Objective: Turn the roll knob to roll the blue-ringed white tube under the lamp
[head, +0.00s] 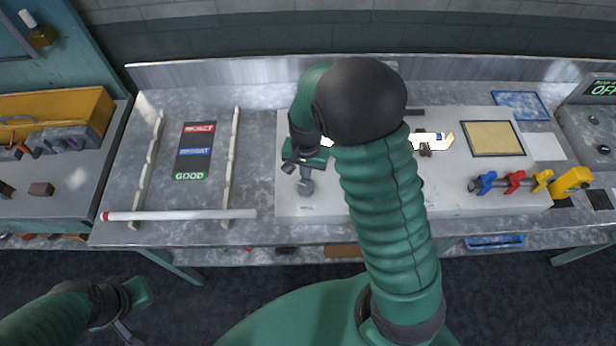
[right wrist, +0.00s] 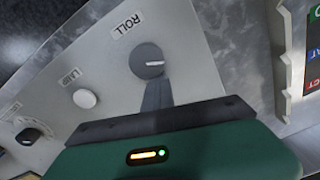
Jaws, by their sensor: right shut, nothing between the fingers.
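The roll knob (right wrist: 146,60) is a round grey knob labelled ROLL; its white mark points right in the right wrist view. It also shows in the head view (head: 306,187) on the pale bench unit. My right gripper (right wrist: 157,88) is shut and empty, its fingertips at the knob's lower edge; I cannot tell whether they touch. The white tube with a blue ring (head: 428,138) lies at the back of the unit. My right arm hides its middle, and the lamp is not distinguishable. My left gripper (head: 128,330) is at the lower left, away from the bench.
A LAMP button (right wrist: 84,98) and another dark knob (right wrist: 28,135) sit beside the roll knob. A red-ended white tube (head: 180,215) lies across two rack rails at left, beside a REJECT/GOOD sign (head: 193,150).

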